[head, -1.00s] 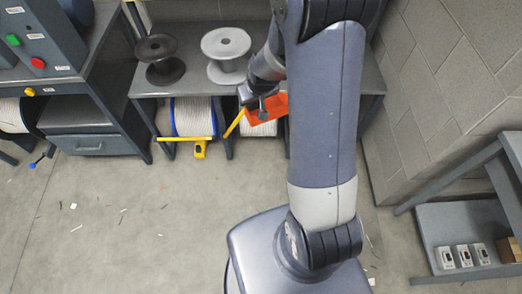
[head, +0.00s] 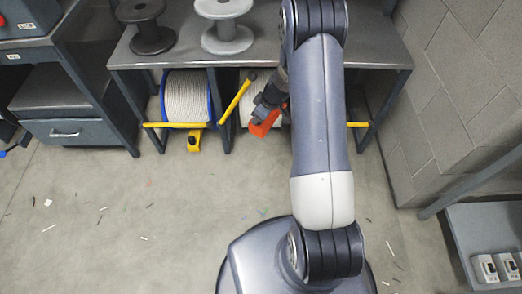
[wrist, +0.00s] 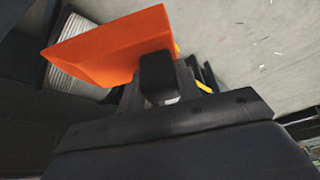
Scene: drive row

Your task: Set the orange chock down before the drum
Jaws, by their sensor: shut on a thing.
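My gripper (head: 268,112) is shut on the orange chock (head: 264,124), a wedge, just in front of the right-hand bay under the bench. The chock also shows large in the wrist view (wrist: 110,45), tilted and gripped at its near side by my gripper (wrist: 158,77). A drum wound with pale rope (head: 247,117) sits in that bay behind the chock, mostly hidden by my gripper and arm. Its ribbed winding shows in the wrist view (wrist: 72,80) beside and behind the chock. Whether the chock touches the floor or drum I cannot tell.
A yellow bar (head: 236,97) stands raised at the bay's left. In the left bay a blue-flanged drum (head: 187,98) sits behind a yellow bar, with a yellow chock (head: 194,140) before it. Two spools stand on the bench (head: 270,47). The floor in front is clear except for scraps.

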